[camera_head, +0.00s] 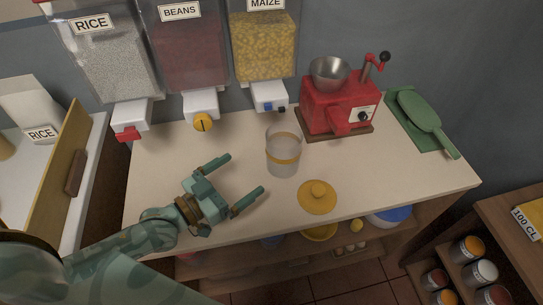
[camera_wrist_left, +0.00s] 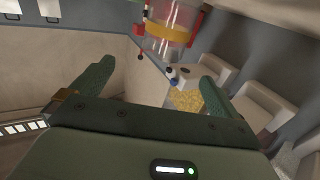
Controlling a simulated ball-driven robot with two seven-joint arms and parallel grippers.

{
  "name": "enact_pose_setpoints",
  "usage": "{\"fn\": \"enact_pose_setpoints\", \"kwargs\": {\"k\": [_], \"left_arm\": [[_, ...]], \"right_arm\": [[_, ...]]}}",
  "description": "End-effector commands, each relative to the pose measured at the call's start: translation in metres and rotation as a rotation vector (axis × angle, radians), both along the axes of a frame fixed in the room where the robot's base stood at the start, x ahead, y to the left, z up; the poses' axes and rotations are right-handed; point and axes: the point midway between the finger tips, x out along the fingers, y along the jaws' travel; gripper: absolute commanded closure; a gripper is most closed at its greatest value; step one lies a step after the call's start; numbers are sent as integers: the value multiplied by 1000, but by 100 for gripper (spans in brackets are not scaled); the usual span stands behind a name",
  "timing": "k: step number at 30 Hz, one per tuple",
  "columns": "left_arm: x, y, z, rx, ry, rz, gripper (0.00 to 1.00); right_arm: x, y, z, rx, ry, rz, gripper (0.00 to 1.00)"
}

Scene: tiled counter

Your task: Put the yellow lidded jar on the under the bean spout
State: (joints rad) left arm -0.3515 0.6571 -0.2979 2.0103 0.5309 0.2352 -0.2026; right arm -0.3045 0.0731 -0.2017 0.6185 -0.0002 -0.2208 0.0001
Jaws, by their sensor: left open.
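The clear glass jar (camera_head: 284,163) with a yellow band stands upright on the counter, open at the top and apparently empty. Its yellow lid (camera_head: 317,198) lies apart on the counter, to the jar's lower right. The bean spout (camera_head: 202,107) with its yellow knob is under the BEANS bin, behind and left of the jar. My left gripper (camera_head: 240,176) is open and empty, left of the jar, with its fingers pointing towards it. In the left wrist view the jar (camera_wrist_left: 170,30) is ahead, beyond the open fingers. My right gripper is not in view.
A red grinder (camera_head: 340,100) stands behind and right of the jar. A green scoop on a green board (camera_head: 418,110) is at the far right. RICE (camera_head: 110,70) and MAIZE (camera_head: 265,48) bins flank the beans. The counter below the bean spout is clear.

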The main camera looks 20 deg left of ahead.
Motion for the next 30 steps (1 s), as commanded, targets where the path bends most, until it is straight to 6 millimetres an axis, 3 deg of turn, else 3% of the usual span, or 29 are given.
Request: {"fn": "enact_pose_setpoints", "kwargs": {"k": [5, 15, 22, 30], "left_arm": [[16, -3, 2, 11, -39, 16, 0], [86, -38, 1, 10, -34, 14, 0], [105, -46, 1, 10, -33, 12, 0], [143, -59, 0, 10, -32, 11, 0]], "right_arm": [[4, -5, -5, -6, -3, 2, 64], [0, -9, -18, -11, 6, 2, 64], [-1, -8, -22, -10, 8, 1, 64], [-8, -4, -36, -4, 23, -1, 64]]}}
